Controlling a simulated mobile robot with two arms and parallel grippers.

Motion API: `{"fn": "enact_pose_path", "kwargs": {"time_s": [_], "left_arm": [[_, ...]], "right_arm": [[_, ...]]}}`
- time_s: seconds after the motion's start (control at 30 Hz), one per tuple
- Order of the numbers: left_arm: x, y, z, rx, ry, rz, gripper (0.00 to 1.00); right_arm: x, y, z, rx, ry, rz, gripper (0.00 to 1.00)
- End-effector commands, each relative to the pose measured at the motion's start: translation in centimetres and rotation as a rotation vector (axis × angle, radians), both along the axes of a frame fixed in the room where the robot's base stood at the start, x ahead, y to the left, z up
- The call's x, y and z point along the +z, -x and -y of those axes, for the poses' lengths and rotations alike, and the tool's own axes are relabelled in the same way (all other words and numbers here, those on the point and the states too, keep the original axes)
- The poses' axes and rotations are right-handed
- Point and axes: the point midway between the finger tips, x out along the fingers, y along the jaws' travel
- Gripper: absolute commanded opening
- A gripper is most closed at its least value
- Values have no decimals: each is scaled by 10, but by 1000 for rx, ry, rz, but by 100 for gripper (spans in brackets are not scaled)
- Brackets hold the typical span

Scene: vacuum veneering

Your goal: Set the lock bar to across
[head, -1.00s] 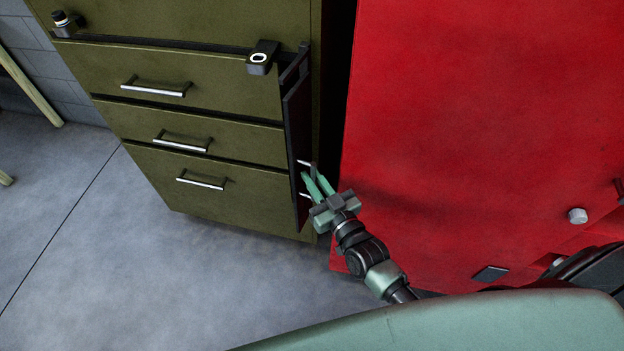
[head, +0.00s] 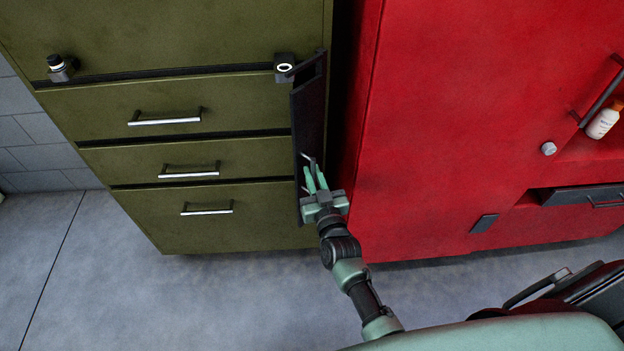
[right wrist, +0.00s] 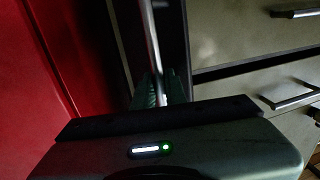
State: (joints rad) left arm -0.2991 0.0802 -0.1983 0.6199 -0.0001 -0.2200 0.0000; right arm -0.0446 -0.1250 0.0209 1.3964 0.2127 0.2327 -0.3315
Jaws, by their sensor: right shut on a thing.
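The lock bar (head: 308,110) is a long dark bar running upright along the right edge of the olive cabinet's front, beside the drawers. It carries a thin metal handle (head: 308,158). My right gripper (head: 315,180) is at the lower part of the bar, shut on this handle. In the right wrist view the bright handle (right wrist: 150,40) runs down between the green fingers (right wrist: 160,90), with the dark bar (right wrist: 174,40) behind it. The fingers hide part of the handle. My left gripper is out of view.
The olive cabinet (head: 220,98) has several drawers with metal handles. A ringed block (head: 284,68) sits near the bar's top, and a small knobbed fitting (head: 58,68) is at far left. A red cabinet (head: 440,130) stands close on the right. Grey floor (head: 200,300) in front is clear.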

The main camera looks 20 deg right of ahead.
Motion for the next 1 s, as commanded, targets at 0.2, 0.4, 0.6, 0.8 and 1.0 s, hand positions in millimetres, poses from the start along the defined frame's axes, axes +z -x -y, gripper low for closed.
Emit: {"fn": "enact_pose_path", "kwargs": {"time_s": [0.2, 0.4, 0.6, 0.8, 1.0], "left_arm": [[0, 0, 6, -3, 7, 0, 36], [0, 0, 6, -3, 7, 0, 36], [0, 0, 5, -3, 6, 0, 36], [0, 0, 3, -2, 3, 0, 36], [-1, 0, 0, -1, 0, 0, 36]], "right_arm": [[0, -1, 1, -5, 0, 0, 0], [0, -1, 1, -6, 0, 0, 0], [0, -1, 1, -6, 0, 0, 21], [0, 0, 1, -5, 0, 0, 21], [-2, 26, -1, -5, -1, -2, 21]]}}
